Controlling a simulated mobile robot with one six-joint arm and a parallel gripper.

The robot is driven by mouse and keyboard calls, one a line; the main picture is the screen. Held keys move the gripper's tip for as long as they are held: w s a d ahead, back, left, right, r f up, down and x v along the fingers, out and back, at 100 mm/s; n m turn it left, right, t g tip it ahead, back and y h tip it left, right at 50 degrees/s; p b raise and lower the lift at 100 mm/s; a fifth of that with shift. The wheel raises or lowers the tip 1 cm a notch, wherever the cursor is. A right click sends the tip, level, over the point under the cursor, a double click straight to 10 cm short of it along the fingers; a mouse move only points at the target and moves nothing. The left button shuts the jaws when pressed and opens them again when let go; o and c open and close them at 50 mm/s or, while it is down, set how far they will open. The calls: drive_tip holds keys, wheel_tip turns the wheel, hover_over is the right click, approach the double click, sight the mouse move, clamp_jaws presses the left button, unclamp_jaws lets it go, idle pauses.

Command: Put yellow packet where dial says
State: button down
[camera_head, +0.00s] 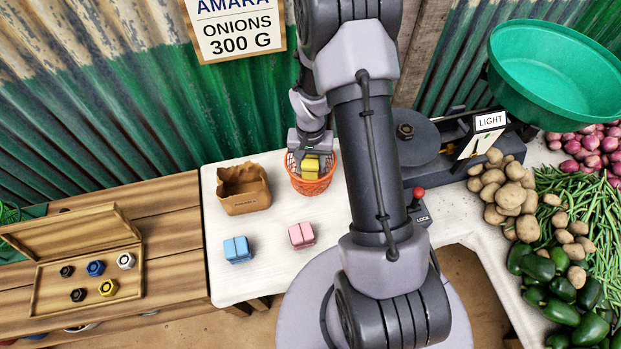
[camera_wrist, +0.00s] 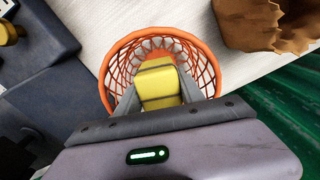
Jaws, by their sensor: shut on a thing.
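The yellow packet (camera_head: 311,164) is between the jaws of my gripper (camera_head: 311,152), at the mouth of an orange mesh basket (camera_head: 312,187). In the wrist view the yellow packet (camera_wrist: 158,84) shows inside the ring of the orange basket's rim (camera_wrist: 107,70), with the jaws of my gripper (camera_wrist: 166,98) on both sides of it. I cannot tell whether the packet touches the basket's bottom. The dial's sign (camera_head: 490,121) reads LIGHT, on the scale at the right. A blue packet (camera_head: 238,250) and a pink packet (camera_head: 301,235) stand on the white table.
A brown paper bag (camera_head: 243,190) stands left of the basket. The scale has a green pan (camera_head: 556,72) and a dark round plate (camera_head: 416,143). A LOCK lever (camera_head: 418,205) is near it. Vegetables crowd the right. A wooden box (camera_head: 82,268) holds several nuts.

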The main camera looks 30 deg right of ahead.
sight(311, 174)
wheel_tip(311, 174, down, 5)
drive_tip(key=shift+b, duration=0.65)
drive_tip(key=shift+f, duration=0.25)
drive_tip(key=c, duration=0.7)
unclamp_jaws()
drive_tip(key=shift+r, duration=0.1)
drive_tip(key=shift+r, duration=0.1)
